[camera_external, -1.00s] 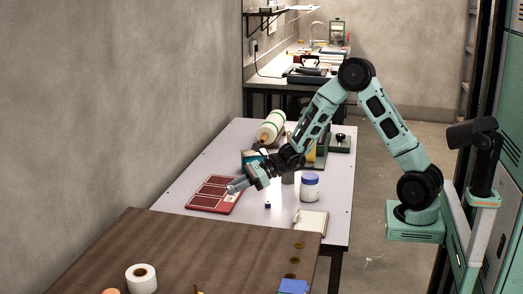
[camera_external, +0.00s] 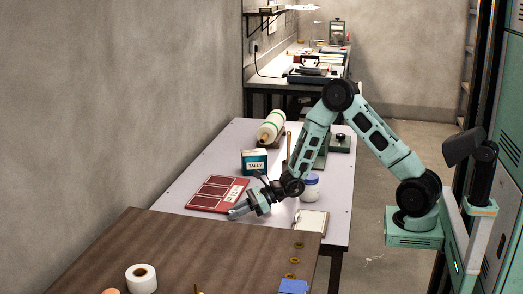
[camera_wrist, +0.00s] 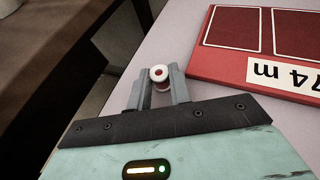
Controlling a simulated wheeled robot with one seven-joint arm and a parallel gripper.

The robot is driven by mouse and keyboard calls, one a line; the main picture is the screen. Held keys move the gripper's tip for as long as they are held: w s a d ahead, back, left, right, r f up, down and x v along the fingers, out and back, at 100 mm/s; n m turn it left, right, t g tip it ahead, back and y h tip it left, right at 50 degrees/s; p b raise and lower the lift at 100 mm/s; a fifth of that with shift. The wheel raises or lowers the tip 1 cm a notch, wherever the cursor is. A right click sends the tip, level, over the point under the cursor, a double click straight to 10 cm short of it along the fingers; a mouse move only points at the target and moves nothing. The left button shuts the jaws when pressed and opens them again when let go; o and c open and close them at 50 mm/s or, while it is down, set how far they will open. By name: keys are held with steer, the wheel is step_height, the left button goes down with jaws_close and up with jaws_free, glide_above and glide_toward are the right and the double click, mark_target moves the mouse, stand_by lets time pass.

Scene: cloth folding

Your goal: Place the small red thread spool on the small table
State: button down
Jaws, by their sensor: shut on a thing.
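In the wrist view, a small spool (camera_wrist: 159,74) with a white round end and red at its centre and below sits between the two fingertips. My gripper (camera_wrist: 157,92) is shut on it. In the external view my gripper (camera_external: 235,212) is low over the left side of the pale table (camera_external: 215,155), close to the near wooden table's far edge; the spool cannot be made out there. The wooden table (camera_external: 170,235) is in the foreground. I cannot tell which table is the small one, nor whether the spool touches a surface.
A red panelled board (camera_external: 212,190) lies just beyond my gripper. On the pale table stand a box marked TALLY (camera_external: 254,162), a blue-lidded jar (camera_external: 309,190), a large green-and-white roll (camera_external: 270,127) and a clipboard (camera_external: 311,221). A white roll (camera_external: 141,278) stands on the wooden table.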

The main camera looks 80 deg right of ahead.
steer(key=shift+f, duration=0.3)
steer(key=c, duration=1.6)
jaws_free()
steer(key=shift+o, duration=0.2)
steer(key=shift+r, duration=0.25)
steer(key=p+v, duration=0.1)
steer(key=v, duration=1.1)
steer(key=shift+f, duration=0.15)
